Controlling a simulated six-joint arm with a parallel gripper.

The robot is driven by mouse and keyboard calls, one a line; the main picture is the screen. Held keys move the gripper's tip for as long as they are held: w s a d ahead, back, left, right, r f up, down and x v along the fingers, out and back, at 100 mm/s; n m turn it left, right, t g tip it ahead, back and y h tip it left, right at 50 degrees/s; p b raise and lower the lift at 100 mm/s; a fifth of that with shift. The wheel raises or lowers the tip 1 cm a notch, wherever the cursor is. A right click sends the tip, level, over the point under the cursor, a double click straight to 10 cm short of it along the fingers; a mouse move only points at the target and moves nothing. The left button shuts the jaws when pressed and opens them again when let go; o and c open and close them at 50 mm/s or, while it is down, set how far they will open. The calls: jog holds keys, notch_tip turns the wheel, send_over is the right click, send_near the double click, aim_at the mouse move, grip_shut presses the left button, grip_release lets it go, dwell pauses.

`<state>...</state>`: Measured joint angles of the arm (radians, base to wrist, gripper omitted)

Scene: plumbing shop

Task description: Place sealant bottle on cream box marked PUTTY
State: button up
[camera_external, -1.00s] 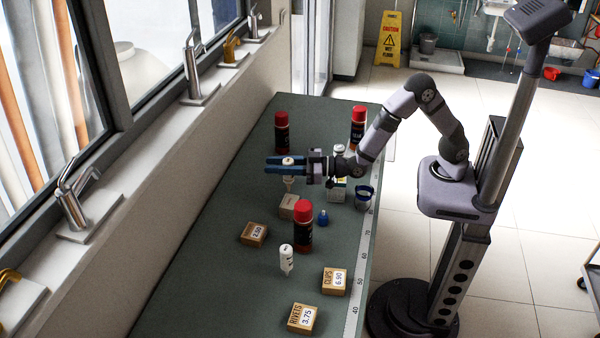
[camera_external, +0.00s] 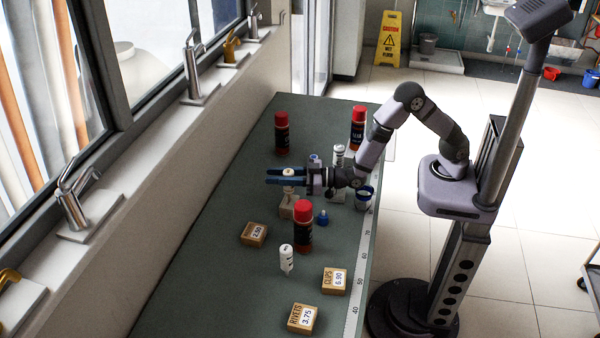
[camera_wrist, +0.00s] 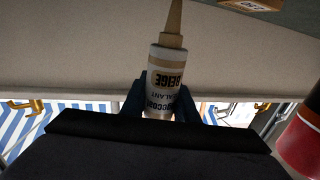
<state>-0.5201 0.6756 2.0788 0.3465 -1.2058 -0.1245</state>
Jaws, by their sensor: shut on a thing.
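The sealant bottle (camera_external: 289,173) is white with a beige label and a tapered nozzle. My gripper (camera_external: 270,177) is shut on its body, one finger on each side. In the wrist view the bottle (camera_wrist: 163,80) reads BEIGE SEALANT, upside down in the picture, with its nozzle toward the top edge. In the external view the nozzle end hangs downward. A small cream box (camera_external: 286,211) sits on the bench directly below the bottle; its marking is not readable. I cannot tell whether the nozzle touches the box.
A red-capped bottle (camera_external: 303,228) stands close in front, with a small blue-capped item (camera_external: 322,217) beside it. A white bottle (camera_external: 287,258), a 2.50 box (camera_external: 253,234), a CLIPS box (camera_external: 334,281) and a RIVETS box (camera_external: 301,318) are nearer. The left bench area is clear.

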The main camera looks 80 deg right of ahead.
aim_at(292, 171)
jog(key=o, duration=1.1)
jog(key=s, duration=0.2)
jog(key=s+d+b, duration=0.1)
jog(key=s, duration=0.2)
jog(key=shift+s+b, duration=0.15)
jog(key=shift+b, duration=0.15)
jog(key=r, duration=0.6)
jog(key=shift+w, duration=0.2)
jog(key=shift+r, duration=0.6)
